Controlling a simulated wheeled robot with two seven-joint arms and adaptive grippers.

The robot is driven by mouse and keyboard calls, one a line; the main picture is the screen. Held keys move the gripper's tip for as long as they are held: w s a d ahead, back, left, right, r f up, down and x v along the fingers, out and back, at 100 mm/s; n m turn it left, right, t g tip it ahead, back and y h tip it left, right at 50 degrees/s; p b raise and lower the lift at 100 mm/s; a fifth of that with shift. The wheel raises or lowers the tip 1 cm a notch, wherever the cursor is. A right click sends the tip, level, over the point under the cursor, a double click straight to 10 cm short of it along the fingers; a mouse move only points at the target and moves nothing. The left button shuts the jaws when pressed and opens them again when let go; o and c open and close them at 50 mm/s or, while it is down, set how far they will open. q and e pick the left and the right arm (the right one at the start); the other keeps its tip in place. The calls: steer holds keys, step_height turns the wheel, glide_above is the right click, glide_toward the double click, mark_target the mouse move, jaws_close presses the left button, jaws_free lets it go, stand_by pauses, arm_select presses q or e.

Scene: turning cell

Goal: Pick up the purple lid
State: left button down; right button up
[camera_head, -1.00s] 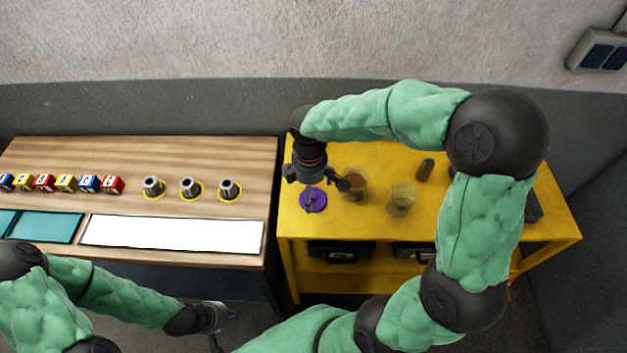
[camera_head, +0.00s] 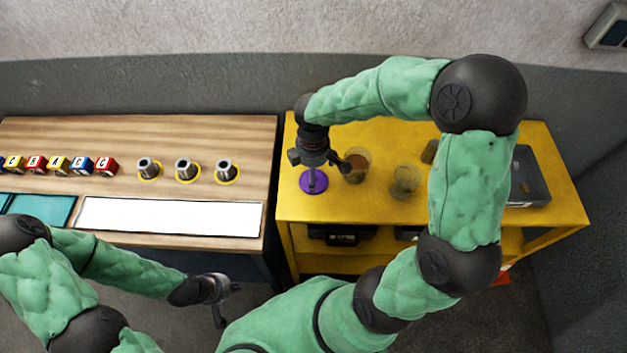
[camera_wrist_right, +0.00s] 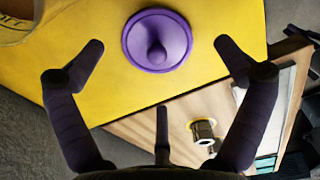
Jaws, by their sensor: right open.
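The purple lid (camera_head: 322,184) lies flat near the front left of the yellow table. My left gripper (camera_head: 226,299) hangs low in front of the wooden table, fingers apart and empty.
A glass with brown contents (camera_head: 357,165) stands just right of my right gripper. Another glass (camera_head: 405,180) stands further right, and a grey bin (camera_head: 530,185) at the right end. The wooden table (camera_head: 200,130) on the left holds metal cylinders (camera_head: 185,168) and letter blocks (camera_head: 82,166).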

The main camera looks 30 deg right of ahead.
step_height(320, 180, down, 4)
steer(key=shift+w+d+r+b, duration=0.1)
steer(key=shift+d+b, duration=0.05)
steer(key=shift+b, duration=0.3)
steer(key=c, duration=1)
steer(key=shift+o, duration=0.2)
